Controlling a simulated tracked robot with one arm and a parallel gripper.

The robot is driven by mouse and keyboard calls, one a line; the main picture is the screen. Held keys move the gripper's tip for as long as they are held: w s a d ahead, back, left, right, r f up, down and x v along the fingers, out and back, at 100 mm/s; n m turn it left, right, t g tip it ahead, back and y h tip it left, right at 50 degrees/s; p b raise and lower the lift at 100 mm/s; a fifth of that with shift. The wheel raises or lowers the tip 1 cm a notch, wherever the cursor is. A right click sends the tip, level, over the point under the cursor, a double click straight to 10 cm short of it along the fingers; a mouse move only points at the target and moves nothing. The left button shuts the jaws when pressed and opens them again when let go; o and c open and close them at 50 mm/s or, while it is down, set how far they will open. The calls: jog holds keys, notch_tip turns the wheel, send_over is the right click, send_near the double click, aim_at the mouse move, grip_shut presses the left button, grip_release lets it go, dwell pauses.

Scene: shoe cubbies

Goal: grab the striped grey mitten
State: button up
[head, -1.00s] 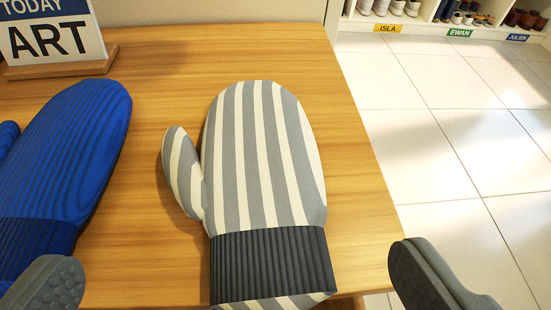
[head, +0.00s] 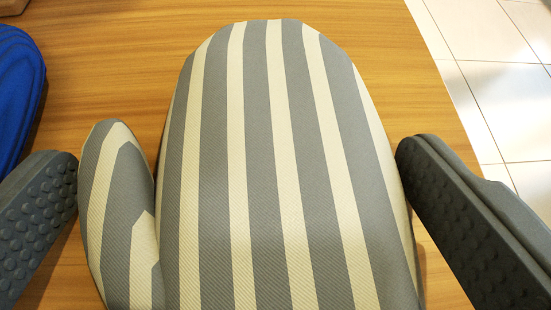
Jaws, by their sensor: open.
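The striped grey mitten (head: 262,170), grey with cream stripes, lies on the wooden table and fills the middle of the head view. Its thumb (head: 120,215) is at the left and its rounded tip points away from me. Its cuff is out of view below. My gripper (head: 238,170) is open, with one dark studded finger left of the thumb and the other beside the mitten's right edge. The mitten lies between the two fingers. The fingers look very close to it on both sides; I cannot tell whether either touches it.
A blue mitten (head: 18,90) lies at the left edge, close to my left finger. The wooden table (head: 120,60) is bare beyond the striped mitten's tip. The table's right edge drops to a white tiled floor (head: 500,70). Part of a wooden base shows at the top left.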

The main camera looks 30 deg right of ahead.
jog(key=c, duration=0.7)
jog(key=shift+r, duration=0.1)
jog(key=shift+c, duration=0.2)
